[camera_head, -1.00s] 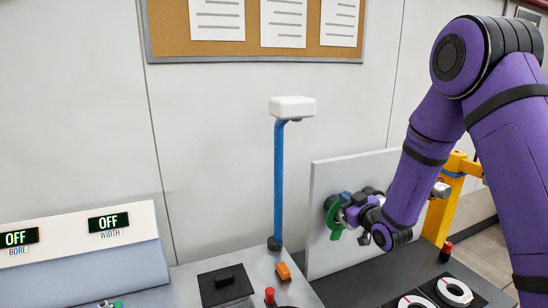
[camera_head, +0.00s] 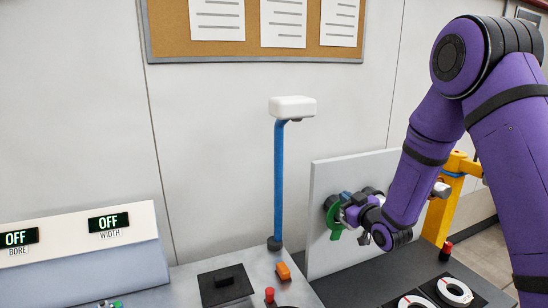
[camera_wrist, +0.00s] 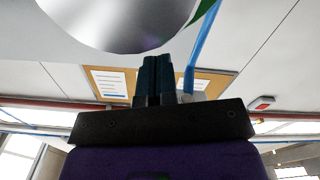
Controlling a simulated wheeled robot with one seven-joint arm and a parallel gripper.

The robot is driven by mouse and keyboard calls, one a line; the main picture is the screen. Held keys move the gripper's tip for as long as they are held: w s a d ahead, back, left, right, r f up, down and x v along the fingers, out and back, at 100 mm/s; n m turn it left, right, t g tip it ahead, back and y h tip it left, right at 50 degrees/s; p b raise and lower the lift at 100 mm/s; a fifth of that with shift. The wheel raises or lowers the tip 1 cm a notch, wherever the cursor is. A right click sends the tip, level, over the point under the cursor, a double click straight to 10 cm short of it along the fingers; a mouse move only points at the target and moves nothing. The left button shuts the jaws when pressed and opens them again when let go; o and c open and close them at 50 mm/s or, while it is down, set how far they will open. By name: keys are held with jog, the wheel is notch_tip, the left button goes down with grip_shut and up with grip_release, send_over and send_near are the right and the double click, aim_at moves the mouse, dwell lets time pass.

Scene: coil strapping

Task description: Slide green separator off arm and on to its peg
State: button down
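The green separator (camera_head: 335,220) is a ring standing upright at the left side of the white upright panel in the head view. A green sliver of it (camera_wrist: 206,18) shows at the top of the wrist view, behind a shiny silver round face (camera_wrist: 120,22). My gripper (camera_head: 352,213) is just right of the separator, close to the panel. In the wrist view my gripper's dark fingers (camera_wrist: 157,62) lie side by side, with nothing visible between them, tips just below the silver face. The arm under the separator and its peg cannot be made out clearly; my wrist hides part of that area.
The white panel (camera_head: 322,190) stands behind my wrist. A blue post with a white head (camera_head: 278,180) rises left of it. A yellow stand (camera_head: 446,205) is at right. Black-and-white rings (camera_head: 455,291) lie on the dark bench. Clear air lies between post and panel.

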jog(key=shift+w+a, duration=0.1)
jog(key=shift+w, duration=0.15)
jog(key=shift+x, duration=1.4)
jog(key=shift+v, duration=2.5)
